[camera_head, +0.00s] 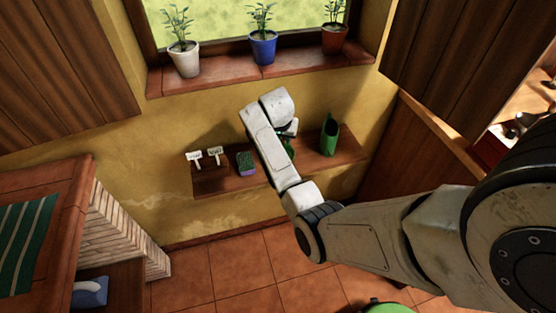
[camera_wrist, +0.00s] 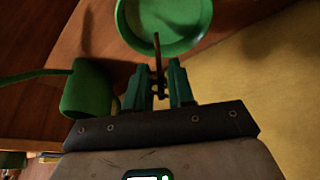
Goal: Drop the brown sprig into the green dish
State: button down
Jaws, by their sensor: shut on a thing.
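The green dish (camera_wrist: 135,38) lies on the wooden shelf at the top of the wrist view. My gripper (camera_wrist: 158,82) has its two greenish fingers shut on the thin brown sprig (camera_wrist: 157,50). The sprig's upper end overlaps the dish's near rim in that view; the height between them cannot be told. In the head view my arm hides the sprig and most of the dish; a bit of green (camera_head: 289,147) shows beside the arm, perhaps the dish.
A green watering can (camera_wrist: 88,92) stands left of my gripper in the wrist view, and on the shelf (camera_head: 312,163) in the head view (camera_head: 329,138). White labels (camera_head: 214,154) and a green-purple block (camera_head: 245,162) stand left. Potted plants (camera_head: 263,48) line the windowsill above.

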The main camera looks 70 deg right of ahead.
jog(key=c, duration=0.9)
grip_release()
jog(key=v, duration=1)
jog(key=shift+a+r, duration=0.2)
jog(key=shift+r, duration=0.1)
